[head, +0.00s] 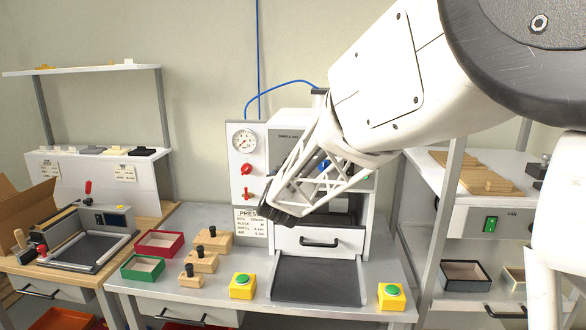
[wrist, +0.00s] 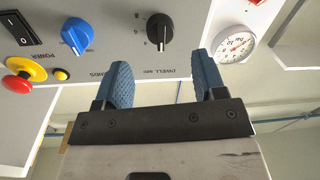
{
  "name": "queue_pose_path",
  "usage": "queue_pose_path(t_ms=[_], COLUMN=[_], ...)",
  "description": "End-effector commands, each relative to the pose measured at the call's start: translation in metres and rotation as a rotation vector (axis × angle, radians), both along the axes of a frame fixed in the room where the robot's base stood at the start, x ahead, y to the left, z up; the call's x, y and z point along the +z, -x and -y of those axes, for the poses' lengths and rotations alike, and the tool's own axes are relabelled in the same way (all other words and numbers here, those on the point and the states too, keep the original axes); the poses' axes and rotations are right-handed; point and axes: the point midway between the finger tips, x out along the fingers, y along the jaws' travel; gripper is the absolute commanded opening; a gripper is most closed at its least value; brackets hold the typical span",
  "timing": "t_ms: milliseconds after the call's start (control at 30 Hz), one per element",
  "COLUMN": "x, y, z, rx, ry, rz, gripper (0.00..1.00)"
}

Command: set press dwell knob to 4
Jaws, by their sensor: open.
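The black press dwell knob (wrist: 160,30) is on the grey panel at the top middle of the wrist view, which shows the panel upside down. A light mark on the knob points toward the picture's bottom, to the "DWELL sec" lettering side; I cannot read the number it marks. My gripper (wrist: 163,66) is open and empty, its two blue-padded fingers apart, with the knob beyond the gap between them and not touched. In the head view my arm and wrist cover the dwell knob and the fingertips. The press (head: 283,236) stands on the grey bench.
Beside the dwell knob are a blue knob (wrist: 77,33), a red emergency button (wrist: 22,68), a black power switch (wrist: 18,27) and a gauge (wrist: 236,44). On the bench are yellow boxes with green buttons (head: 242,286) (head: 391,296), wooden holders with black knobs (head: 203,262), and red (head: 160,243) and green (head: 142,268) trays.

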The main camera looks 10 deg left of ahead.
Motion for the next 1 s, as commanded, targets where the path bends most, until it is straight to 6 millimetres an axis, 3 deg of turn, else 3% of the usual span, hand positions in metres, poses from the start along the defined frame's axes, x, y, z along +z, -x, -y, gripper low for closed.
queue_pose_path(t_ms=[600,1000], x=[0.0,0.0], y=[-0.056,-0.067], z=[-0.004,-0.005], rx=[0.0,0.0], ry=[0.001,0.0], rz=[0.0,0.0], gripper=[0.64,0.64])
